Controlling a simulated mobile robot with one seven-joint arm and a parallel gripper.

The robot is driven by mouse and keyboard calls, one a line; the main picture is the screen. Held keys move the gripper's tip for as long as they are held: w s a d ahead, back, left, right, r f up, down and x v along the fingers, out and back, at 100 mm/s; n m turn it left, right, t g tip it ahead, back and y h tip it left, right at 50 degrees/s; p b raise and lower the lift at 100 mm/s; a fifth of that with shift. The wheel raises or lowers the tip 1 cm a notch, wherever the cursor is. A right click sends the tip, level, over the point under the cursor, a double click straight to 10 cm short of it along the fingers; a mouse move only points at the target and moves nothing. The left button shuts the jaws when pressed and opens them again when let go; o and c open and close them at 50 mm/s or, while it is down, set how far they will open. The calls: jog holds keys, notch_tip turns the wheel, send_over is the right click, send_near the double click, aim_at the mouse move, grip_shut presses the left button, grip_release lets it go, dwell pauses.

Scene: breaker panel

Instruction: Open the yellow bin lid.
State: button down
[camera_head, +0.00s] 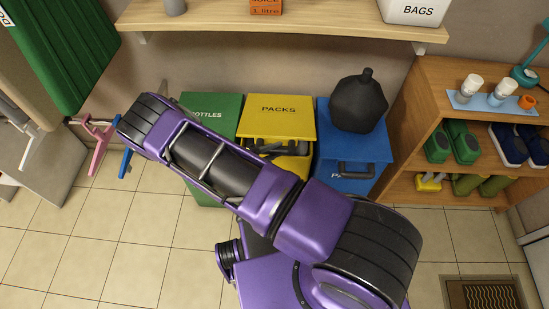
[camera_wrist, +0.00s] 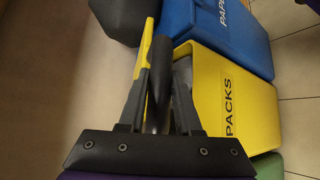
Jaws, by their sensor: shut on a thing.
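The yellow bin marked PACKS stands between a green and a blue bin. Its lid (camera_head: 278,120) is tilted up in the head view and shows nearly edge-on in the wrist view (camera_wrist: 146,48). In the wrist view a gap with a greyish inside shows between the lid and the bin's body (camera_wrist: 228,100). My gripper (camera_wrist: 165,60) is shut on the dark lid handle (camera_wrist: 159,70), which lies between its fingers. In the head view my purple arm hides part of the bin's front and much of the gripper.
The green bin (camera_head: 195,105) is left of it. The blue bin (camera_head: 378,150) on the right has a black bag (camera_head: 359,102) on its lid. A wooden shelf (camera_head: 300,24) hangs above. A shoe rack (camera_head: 420,110) stands at right. Tiled floor (camera_head: 120,250) is free at lower left.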

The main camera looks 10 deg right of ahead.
jog(key=w+d+r+n+g+y, duration=0.1)
jog(key=w+d+r, duration=0.1)
jog(key=w+r, duration=0.5)
jog(key=w+d+r+n+g+y, duration=0.1)
jog(key=w+d+r+g, duration=0.1)
jog(key=w+r, duration=0.6)
jog(key=shift+w+d+r+n, duration=0.2)
jog(key=shift+d+r+n, duration=0.15)
jog(key=shift+r, duration=2.8)
jog(key=c, duration=0.6)
grip_release()
jog(key=shift+d, duration=0.1)
jog(key=v, duration=1.7)
jog(key=shift+r, duration=0.25)
